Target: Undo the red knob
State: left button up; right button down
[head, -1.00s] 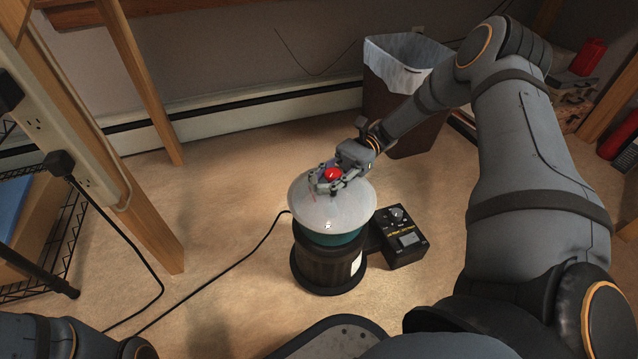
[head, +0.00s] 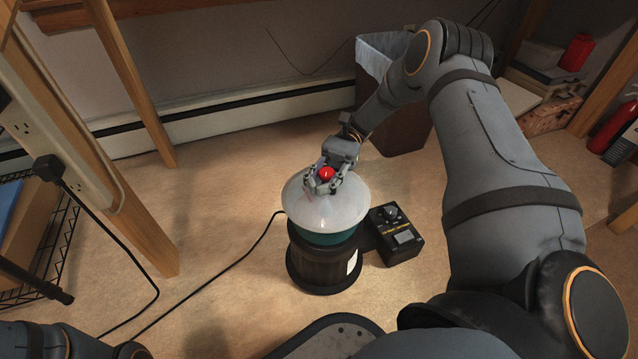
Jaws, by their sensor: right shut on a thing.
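The red knob (head: 326,173) sits on top of a round machine with a pale domed lid (head: 326,211) over a teal band and a dark ribbed base (head: 322,266). My right gripper (head: 326,182) reaches down from behind and is shut on the red knob, with its fingers on either side. The knob's underside is hidden by the fingers and cannot be made out. Part of my left arm (head: 60,341) shows at the bottom left; its gripper is out of view.
A black control box (head: 396,236) with a dial stands right of the machine. A black cord (head: 217,275) runs left across the floor. A lined waste bin (head: 400,135) stands behind my right arm. Wooden posts and a wire rack (head: 58,235) are at left. The floor (head: 235,170) behind the machine is clear.

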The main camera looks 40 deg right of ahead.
jog(key=c, duration=1.2)
grip_release()
jog(key=shift+r, duration=0.15)
notch_tip(320, 180, up, 10)
